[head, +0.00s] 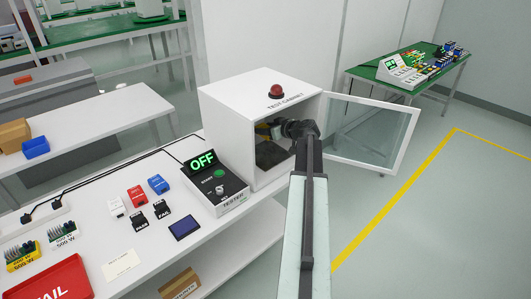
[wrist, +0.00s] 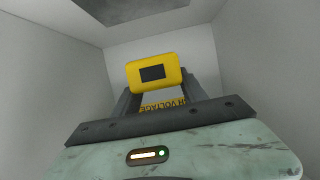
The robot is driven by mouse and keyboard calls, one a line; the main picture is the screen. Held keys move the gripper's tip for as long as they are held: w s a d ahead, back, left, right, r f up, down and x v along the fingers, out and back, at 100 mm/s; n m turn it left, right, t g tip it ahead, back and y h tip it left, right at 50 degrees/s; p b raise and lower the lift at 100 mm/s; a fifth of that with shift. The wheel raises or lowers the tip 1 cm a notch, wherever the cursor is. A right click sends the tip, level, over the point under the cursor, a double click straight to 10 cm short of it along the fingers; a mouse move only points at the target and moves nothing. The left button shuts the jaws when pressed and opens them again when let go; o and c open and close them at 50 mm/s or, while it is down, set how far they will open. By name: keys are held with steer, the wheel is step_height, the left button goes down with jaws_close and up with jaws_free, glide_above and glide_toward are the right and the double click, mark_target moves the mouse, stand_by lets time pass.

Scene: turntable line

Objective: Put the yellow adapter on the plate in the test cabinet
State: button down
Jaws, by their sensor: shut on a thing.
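The white test cabinet (head: 227,107) stands on the table with its glass door (head: 366,135) swung open to the right. My gripper (head: 272,131) reaches through the opening into the cabinet. In the wrist view my gripper (wrist: 156,92) is shut on the yellow adapter (wrist: 172,64), a rounded block with a dark rectangular window. A little of the yellow adapter (head: 262,130) shows in the head view inside the cabinet. A dark surface (head: 268,157) lies low inside the cabinet, partly hidden by my arm. I cannot tell whether the adapter touches anything below it.
Grey cabinet walls (wrist: 245,60) stand close on both sides in the wrist view. The tester box (head: 217,187) with a lit OFF sign is left of the cabinet. Small coloured blocks (head: 137,195) and a red tray (head: 50,280) lie further left. Open floor lies right.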

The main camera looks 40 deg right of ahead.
mark_target(267, 154)
steer(key=f+b, duration=1)
steer(key=shift+s+d+f, duration=0.15)
steer(key=shift+d, duration=0.05)
steer(key=shift+r, duration=0.2)
steer(key=shift+f, duration=0.15)
steer(key=c, duration=0.6)
jaws_free()
